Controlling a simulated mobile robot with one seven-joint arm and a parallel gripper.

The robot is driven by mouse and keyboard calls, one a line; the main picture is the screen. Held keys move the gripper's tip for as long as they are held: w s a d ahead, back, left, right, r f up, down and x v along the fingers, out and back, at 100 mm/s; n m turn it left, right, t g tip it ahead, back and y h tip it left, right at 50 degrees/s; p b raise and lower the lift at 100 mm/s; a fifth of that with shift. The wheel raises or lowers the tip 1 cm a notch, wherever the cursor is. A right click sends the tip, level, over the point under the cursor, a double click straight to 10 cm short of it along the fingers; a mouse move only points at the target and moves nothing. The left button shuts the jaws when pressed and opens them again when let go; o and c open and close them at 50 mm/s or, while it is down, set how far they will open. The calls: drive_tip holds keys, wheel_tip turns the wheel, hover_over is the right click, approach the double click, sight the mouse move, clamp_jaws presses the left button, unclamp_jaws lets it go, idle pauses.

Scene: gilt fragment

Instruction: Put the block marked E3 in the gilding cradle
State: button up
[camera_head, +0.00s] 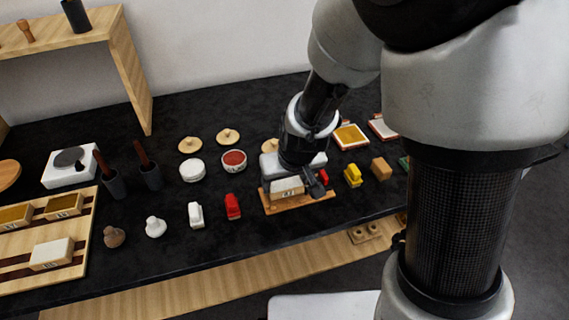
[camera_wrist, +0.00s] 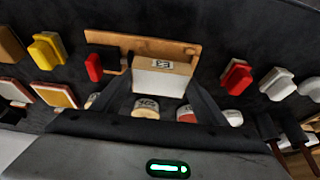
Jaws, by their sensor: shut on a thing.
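The block marked E3 (camera_wrist: 163,77) is between the two fingers of my gripper (camera_wrist: 162,82) in the wrist view, pale on its large face with the label on its wooden edge. My gripper is shut on it. In the head view the block (camera_head: 287,187) shows beneath my gripper (camera_head: 291,180). The gilding cradle appears to be the low wooden stand (camera_head: 300,204) right under and around the block; its back board (camera_wrist: 170,46) shows behind the block in the wrist view. I cannot tell whether the block rests on the stand or hangs just above it.
A slotted wooden rack (camera_head: 75,232) at left holds several labelled blocks. Red (camera_head: 233,206), white (camera_head: 196,215) and yellow (camera_head: 353,175) pieces stand near the cradle. A white bowl with red contents (camera_head: 233,160) is behind. The dark table's front edge runs close by.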

drive_tip(key=shift+f, duration=0.5)
drive_tip(key=shift+f+b, duration=0.3)
drive_tip(key=shift+f, duration=0.05)
drive_tip(key=shift+s+f, duration=0.1)
drive_tip(key=shift+f, duration=0.15)
